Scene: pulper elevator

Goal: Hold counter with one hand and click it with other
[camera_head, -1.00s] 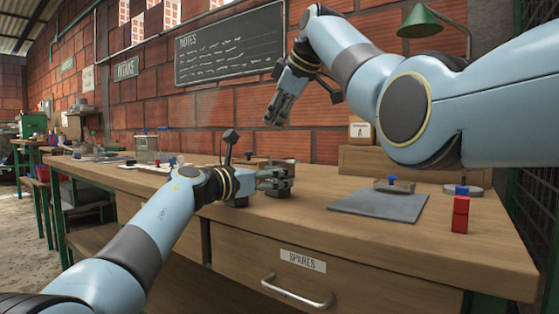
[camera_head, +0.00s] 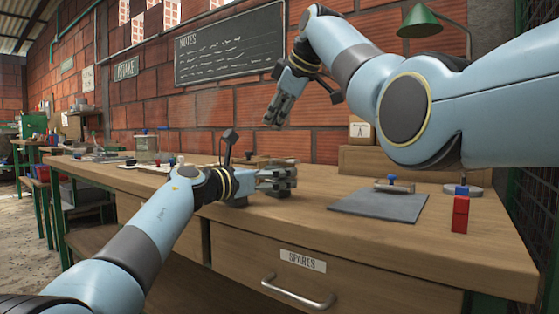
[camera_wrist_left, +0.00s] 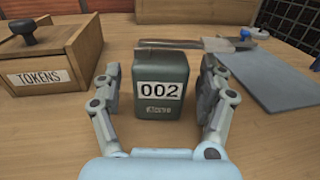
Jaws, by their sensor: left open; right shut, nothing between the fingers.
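The counter (camera_wrist_left: 162,84) is a dark grey-green block with a white window reading 002. It stands upright on the bench, in the middle of the left wrist view. My left gripper (camera_wrist_left: 160,100) is open, with one finger on each side of the counter; I cannot tell whether either finger touches it. In the head view, my left gripper (camera_head: 280,181) is low over the bench and largely hides the counter. My right gripper (camera_head: 276,113) is shut and empty, hanging in the air above the left gripper and pointing down.
A wooden TOKENS box (camera_wrist_left: 45,58) stands to the counter's left in the wrist view. The bench front is clear above the SPARES drawer (camera_head: 300,262).

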